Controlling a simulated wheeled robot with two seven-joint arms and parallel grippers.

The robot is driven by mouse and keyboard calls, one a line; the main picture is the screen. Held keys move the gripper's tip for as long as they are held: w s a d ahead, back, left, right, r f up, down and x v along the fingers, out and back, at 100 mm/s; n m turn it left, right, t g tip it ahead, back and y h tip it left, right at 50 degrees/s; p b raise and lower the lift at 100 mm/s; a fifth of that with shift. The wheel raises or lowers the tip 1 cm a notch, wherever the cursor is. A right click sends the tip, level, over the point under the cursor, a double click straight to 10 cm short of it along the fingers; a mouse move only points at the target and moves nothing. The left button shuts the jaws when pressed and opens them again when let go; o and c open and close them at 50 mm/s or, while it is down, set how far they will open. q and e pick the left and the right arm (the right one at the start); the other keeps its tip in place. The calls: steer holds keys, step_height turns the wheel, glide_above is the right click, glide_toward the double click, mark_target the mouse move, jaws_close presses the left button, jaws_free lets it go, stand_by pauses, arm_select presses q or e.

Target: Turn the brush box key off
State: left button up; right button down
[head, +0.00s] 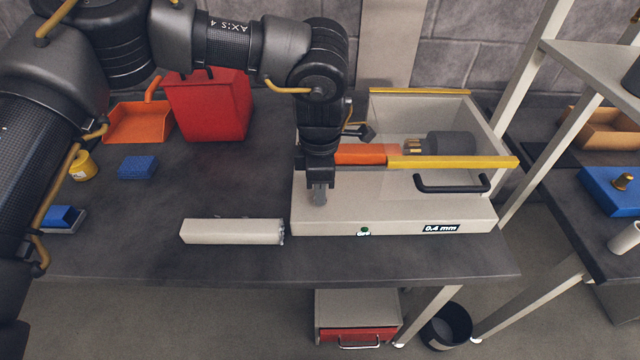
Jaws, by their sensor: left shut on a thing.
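The brush box (390,215) is a pale box on the dark bench, with a raised clear-sided chamber, a yellow and orange bar across it and a black handle. Its front face bears a "0.4 mm" label (440,228) and a small green lamp (364,231). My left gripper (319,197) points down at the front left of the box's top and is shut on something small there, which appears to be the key. The fingers hide the key, so its angle cannot be read. A dark brush roller (450,145) shows inside the chamber. My right gripper is out of view.
A pale bar (232,231) lies left of the box, near the bench's front edge. A red bin (207,105), an orange tray (138,122) and a blue sponge (138,167) stand further left. A shelf frame (525,110) rises close on the right.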

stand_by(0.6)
arm_select(q)
steer(key=o, duration=1)
steer(key=shift+r, duration=0.1)
step_height(320, 180, up, 11)
steer(key=shift+f+b, duration=0.15)
steer(key=shift+b, duration=0.25)
